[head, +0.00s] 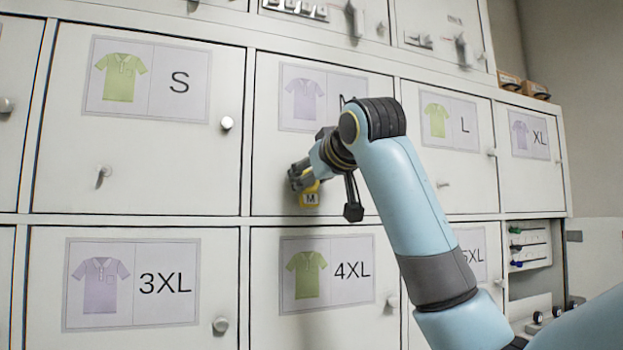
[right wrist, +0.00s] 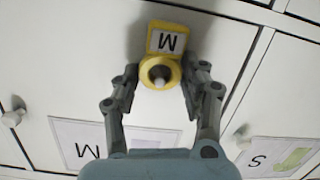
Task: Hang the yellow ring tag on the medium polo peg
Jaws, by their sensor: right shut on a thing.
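The yellow ring tag (head: 310,198), with a black M on a white label, is at the front of the medium polo door (head: 272,170). My right gripper (head: 302,178) is shut on it. In the right wrist view the yellow ring tag (right wrist: 168,40) has its ring between my fingertips, and a pale peg end (right wrist: 159,82) shows inside the ring's hole. How far the peg goes through I cannot tell. The medium door's card (head: 300,98) has a purple polo, and its letter is partly hidden by my arm. My left gripper is not in view.
Neighbouring doors carry cards for S (head: 178,83), L (head: 464,124), 3XL (head: 165,284) and 4XL (head: 352,270), with pegs and round knobs standing out. A peg (head: 103,174) on the S door is bare. An open compartment (head: 535,262) is at the lower right.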

